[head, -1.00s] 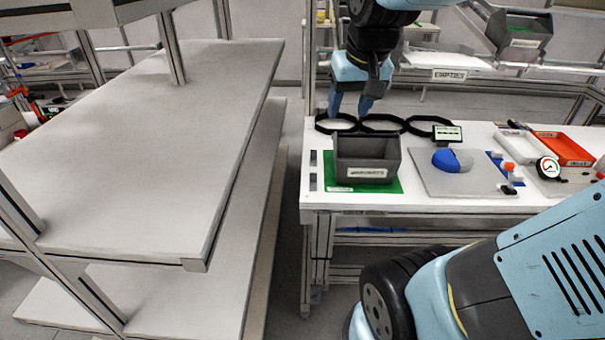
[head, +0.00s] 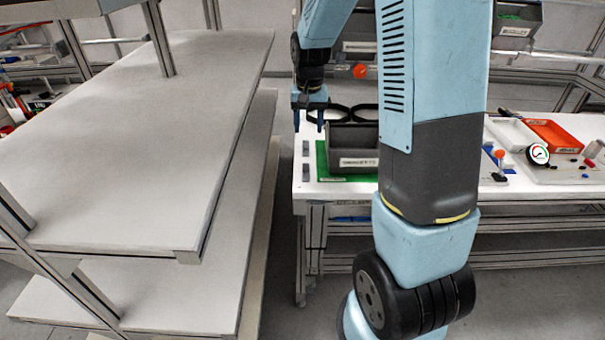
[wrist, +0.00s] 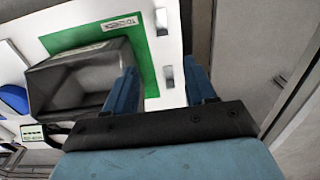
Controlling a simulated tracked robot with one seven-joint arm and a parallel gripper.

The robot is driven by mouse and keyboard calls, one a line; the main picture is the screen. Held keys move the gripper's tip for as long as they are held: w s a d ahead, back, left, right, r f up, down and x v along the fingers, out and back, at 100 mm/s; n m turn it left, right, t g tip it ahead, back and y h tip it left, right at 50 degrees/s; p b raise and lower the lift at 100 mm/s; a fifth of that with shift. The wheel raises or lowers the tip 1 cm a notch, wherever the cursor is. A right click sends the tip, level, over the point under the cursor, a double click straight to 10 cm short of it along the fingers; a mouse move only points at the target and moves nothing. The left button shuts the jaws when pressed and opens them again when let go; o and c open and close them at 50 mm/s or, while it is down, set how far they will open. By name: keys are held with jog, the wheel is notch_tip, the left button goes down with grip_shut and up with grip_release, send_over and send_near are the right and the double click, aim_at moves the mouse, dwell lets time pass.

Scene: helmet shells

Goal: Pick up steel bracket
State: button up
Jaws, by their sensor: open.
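Two small grey metal pieces, which look like steel brackets, stand on the left end of the white table. The rear bracket (head: 306,148) and the front bracket (head: 306,172) sit in line beside the green mat. They also show in the wrist view, one (wrist: 167,76) between the fingers in the picture and the other (wrist: 161,21) farther up. My gripper (head: 308,122) is open and empty, fingers pointing down, over the table's left end, just behind the rear bracket in the head view. In the wrist view its blue fingers (wrist: 160,78) are spread apart.
A dark grey bin (head: 350,138) stands on the green mat (head: 322,165), close to the right of the brackets. Black rings (head: 340,112) lie behind it. A grey shelf rack (head: 130,150) stands to the left across a gap. My arm hides the table's middle.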

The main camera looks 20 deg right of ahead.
jog(key=f, duration=0.2)
send_over(305, 173)
jog(key=f, duration=0.8)
jog(key=shift+w+d+f, duration=0.1)
jog(key=shift+w+d, duration=0.15)
jog(key=shift+d, duration=0.15)
jog(key=shift+a+f, duration=0.2)
jog(key=shift+f, duration=2.45)
jog(key=shift+c, duration=0.2)
grip_shut()
